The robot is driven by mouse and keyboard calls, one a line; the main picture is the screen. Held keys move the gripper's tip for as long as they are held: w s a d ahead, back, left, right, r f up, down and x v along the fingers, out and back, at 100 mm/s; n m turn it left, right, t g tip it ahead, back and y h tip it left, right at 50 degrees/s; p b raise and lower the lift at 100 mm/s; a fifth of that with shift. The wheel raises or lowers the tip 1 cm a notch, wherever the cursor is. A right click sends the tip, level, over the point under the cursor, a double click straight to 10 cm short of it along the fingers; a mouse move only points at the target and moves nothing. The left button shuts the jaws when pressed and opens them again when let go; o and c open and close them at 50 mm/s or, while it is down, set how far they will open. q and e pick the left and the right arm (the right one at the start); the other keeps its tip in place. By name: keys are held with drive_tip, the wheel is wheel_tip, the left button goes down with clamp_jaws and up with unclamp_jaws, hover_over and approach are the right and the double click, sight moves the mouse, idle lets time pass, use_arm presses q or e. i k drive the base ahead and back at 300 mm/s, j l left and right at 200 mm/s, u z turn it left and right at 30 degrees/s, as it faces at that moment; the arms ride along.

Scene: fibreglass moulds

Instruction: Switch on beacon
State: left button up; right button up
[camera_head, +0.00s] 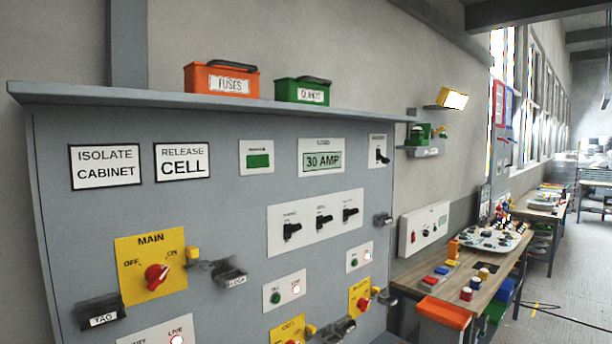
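A grey control cabinet (225,215) fills the left and middle of the head view. I cannot tell for certain which part is the beacon. A toggle switch with a black lever (381,156) sits on a small white plate at the cabinet's upper right; its label is too small to read. A lit yellow-framed lamp (452,98) is on the wall to the right. A green object (418,134) stands on a small wall shelf below it. Neither of my grippers is in view.
A yellow MAIN plate has a red knob (157,277). A white panel holds three black switches (323,222). Orange FUSES (222,79) and green (302,90) boxes stand on the cabinet top. A workbench (458,280) with small coloured parts is at right; floor beyond is mostly clear, with a cable.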

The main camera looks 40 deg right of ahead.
sight(384, 161)
drive_tip(key=z, duration=1.85)
drive_tip(key=i+l+u, duration=0.1)
drive_tip(key=u, duration=0.3)
drive_tip(key=i+l+u, duration=0.15)
drive_tip(key=u, duration=0.3)
drive_tip(key=l+u, duration=0.2)
drive_tip(key=u, duration=0.2)
drive_tip(key=i+l+u, duration=0.15)
drive_tip(key=l, duration=0.5)
drive_tip(key=i+l+u, duration=0.1)
drive_tip(key=l, duration=0.55)
drive_tip(key=i+l+u, duration=0.15)
drive_tip(key=l, duration=0.5)
drive_tip(key=i+l+u, duration=0.1)
drive_tip(key=l, duration=0.55)
